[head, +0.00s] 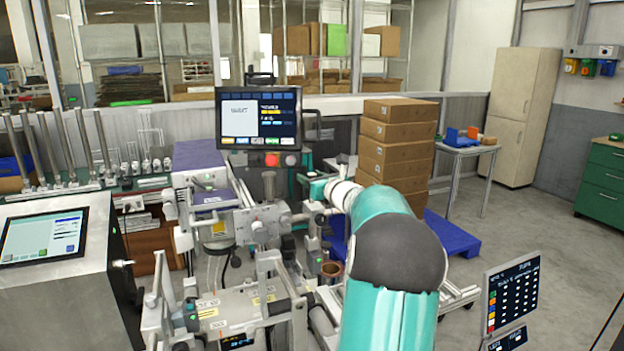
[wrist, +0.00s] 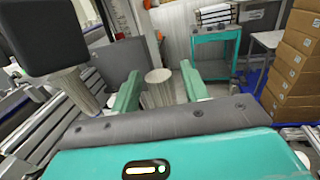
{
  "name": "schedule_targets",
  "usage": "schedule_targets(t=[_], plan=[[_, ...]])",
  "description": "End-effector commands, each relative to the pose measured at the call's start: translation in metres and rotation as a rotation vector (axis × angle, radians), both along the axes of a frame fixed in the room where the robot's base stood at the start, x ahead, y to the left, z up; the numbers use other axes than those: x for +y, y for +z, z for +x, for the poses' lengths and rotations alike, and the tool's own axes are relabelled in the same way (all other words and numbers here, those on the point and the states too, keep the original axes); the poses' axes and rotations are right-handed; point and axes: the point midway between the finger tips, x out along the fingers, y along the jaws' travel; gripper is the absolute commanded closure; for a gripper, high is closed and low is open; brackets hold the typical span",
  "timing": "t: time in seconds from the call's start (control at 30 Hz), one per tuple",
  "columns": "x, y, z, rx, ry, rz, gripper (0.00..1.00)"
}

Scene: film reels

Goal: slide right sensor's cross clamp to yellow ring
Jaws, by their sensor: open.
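My gripper (wrist: 160,72) is open in the wrist view, with one teal finger on each side. A pale ribbed cylindrical knob (wrist: 158,88) stands between the fingers, with a gap showing on each side; I cannot tell how deep it sits between them. A dark block with a ribbed knob (wrist: 45,40) is close at the upper left. In the head view, a grey clamp block (head: 262,222) sits on the machine's crossbar, left of my gripper (head: 308,183). I cannot tell for certain which clamp belongs to the right sensor. I cannot make out the yellow ring.
A monitor (head: 258,118) stands behind the machine. Stacked cartons (head: 397,145) stand on a blue pallet (head: 452,235) behind my arm. A steel cabinet with a tilted screen (head: 42,238) is at the left. Open floor lies to the right.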

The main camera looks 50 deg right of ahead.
Motion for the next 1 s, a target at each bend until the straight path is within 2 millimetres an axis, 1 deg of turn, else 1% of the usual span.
schedule_targets(t=[0.03,0.17,0.2,0.23,0.27,0.43,0.6,0.7,0.8,1.0], plan=[[0.0,0.0,0.0,0.0,0.0,0.0,0.57],[0.0,0.0,0.0,0.0,0.0,0.0,0.83],[0.0,0.0,0.0,0.0,0.0,0.0,0.91],[0.0,0.0,0.0,0.0,0.0,0.0,0.96],[0.0,0.0,0.0,0.0,0.0,0.0,1.0],[-0.003,0.0,-0.002,0.0,-0.001,-0.001,1.0],[-0.028,0.0,-0.016,-0.002,-0.003,-0.001,1.0],[-0.038,0.0,-0.023,-0.001,-0.001,-0.001,1.0],[-0.041,0.0,-0.025,-0.001,0.0,-0.001,1.0],[-0.041,0.0,-0.025,0.0,0.0,-0.001,1.0]])
